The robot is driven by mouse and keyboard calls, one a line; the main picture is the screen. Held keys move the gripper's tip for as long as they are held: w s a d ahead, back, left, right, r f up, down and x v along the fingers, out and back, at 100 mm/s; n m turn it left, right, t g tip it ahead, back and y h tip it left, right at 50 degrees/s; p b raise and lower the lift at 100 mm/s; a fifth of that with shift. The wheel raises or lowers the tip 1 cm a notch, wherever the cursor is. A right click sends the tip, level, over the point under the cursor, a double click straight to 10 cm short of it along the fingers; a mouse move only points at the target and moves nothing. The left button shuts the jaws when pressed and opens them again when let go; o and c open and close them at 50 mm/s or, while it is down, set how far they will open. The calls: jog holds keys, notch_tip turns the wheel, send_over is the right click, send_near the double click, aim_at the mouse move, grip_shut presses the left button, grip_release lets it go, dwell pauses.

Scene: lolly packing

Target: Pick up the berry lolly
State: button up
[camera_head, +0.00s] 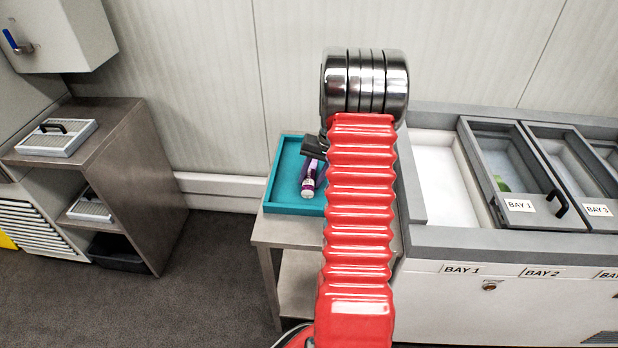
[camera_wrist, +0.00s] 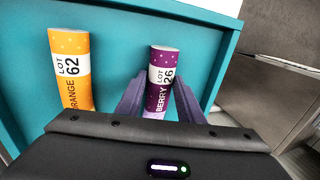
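The berry lolly (camera_wrist: 161,75) is a purple tube with a white label reading "LOT 26 BERRY". It lies in the teal tray, and also shows in the head view (camera_head: 308,187) below my gripper. My gripper (camera_wrist: 160,88) is down at the tray with one purple finger on each side of the berry lolly. Whether the fingers press on it or stand just clear of it I cannot tell. The lolly's near end is hidden behind the gripper body. In the head view my gripper (camera_head: 313,170) is partly hidden behind my red arm.
An orange lolly (camera_wrist: 71,70) marked "LOT 62" lies left of the berry lolly in the wrist view. The teal tray (camera_head: 283,164) has raised walls and stands on a metal table (camera_head: 283,231). A freezer chest (camera_head: 470,242) with lidded bays is close on the right.

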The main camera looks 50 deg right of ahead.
dwell(0.4)
jog(key=c, duration=0.8)
jog(key=shift+o, duration=0.2)
notch_tip(320, 180, up, 10)
dwell(0.6)
